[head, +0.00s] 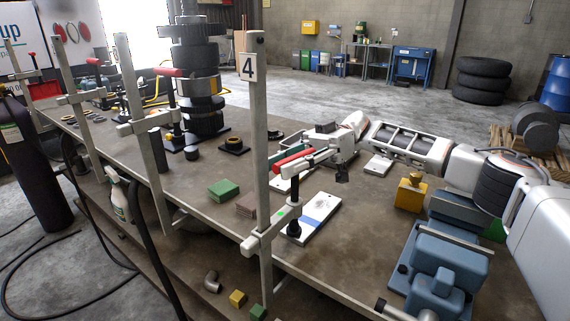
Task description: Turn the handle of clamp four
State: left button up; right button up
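Clamp four is a tall upright metal bar (261,150) with a white label "4" (249,67), standing at the near edge of the workbench. Its red handle (293,161) lies roughly level, to the right of the bar. Its lower jaw and black screw foot (294,229) are over a white plate with a blue stripe (312,219). My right gripper (326,160) is just right of the handle, close to its end. Whether it touches the handle, and how its fingers stand, is unclear because clamp and gripper parts overlap. My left gripper is out of view.
More bar clamps (142,125) line the bench (200,165) edge to the left. A stack of dark gears (198,85) stands behind. A yellow block (410,195) and blue vise (440,265) are at right.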

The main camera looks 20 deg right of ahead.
aim_at(310, 149)
jog(key=shift+v, duration=3.75)
